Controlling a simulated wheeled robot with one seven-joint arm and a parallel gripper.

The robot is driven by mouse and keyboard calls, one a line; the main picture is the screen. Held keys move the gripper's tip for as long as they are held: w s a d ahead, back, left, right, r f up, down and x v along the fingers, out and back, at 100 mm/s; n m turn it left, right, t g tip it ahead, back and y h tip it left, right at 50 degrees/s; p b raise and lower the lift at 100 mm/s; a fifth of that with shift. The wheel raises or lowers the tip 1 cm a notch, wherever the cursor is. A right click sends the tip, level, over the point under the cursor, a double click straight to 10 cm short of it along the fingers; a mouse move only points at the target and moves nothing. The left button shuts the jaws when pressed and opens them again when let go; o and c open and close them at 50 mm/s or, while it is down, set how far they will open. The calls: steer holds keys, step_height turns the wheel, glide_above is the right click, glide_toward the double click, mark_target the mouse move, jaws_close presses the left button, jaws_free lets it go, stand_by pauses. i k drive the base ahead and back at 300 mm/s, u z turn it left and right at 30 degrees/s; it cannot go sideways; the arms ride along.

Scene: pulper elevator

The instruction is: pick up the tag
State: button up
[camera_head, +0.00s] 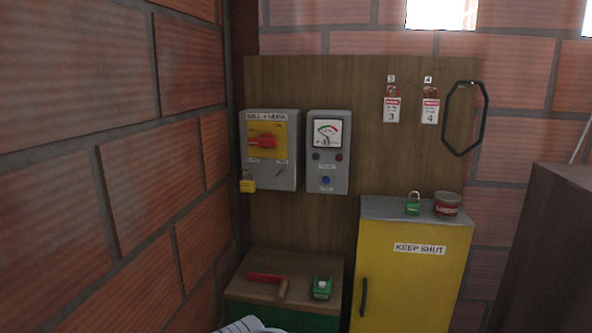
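Two red and white tags hang side by side from hooks on the upper right of a wooden board (300,225). The left tag (391,108) reads 3 and hangs under a small plate marked 3. The right tag (430,110) reads 4 and hangs under a plate marked 4. Both hang upright and are unobstructed. My gripper is not in view. A pale rounded shape at the bottom edge may be part of my arm, but I cannot tell.
A switch box (284,175) with a yellow padlock (247,185) and a meter box (342,177) are left of the tags. A yellow cabinet (405,285) below bears a green padlock (412,207) and tin (447,205). A black loop (484,120) hangs right. A brick wall (140,200) closes the left.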

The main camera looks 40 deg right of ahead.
mark_target(391, 112)
steer(key=z, duration=1.05)
steer(key=k, duration=0.25)
steer(key=z, duration=0.8)
steer(key=i, duration=0.3)
steer(key=u, duration=0.3)
steer(key=k, duration=0.5)
steer(key=u, duration=1)
steer(key=i, duration=1.05)
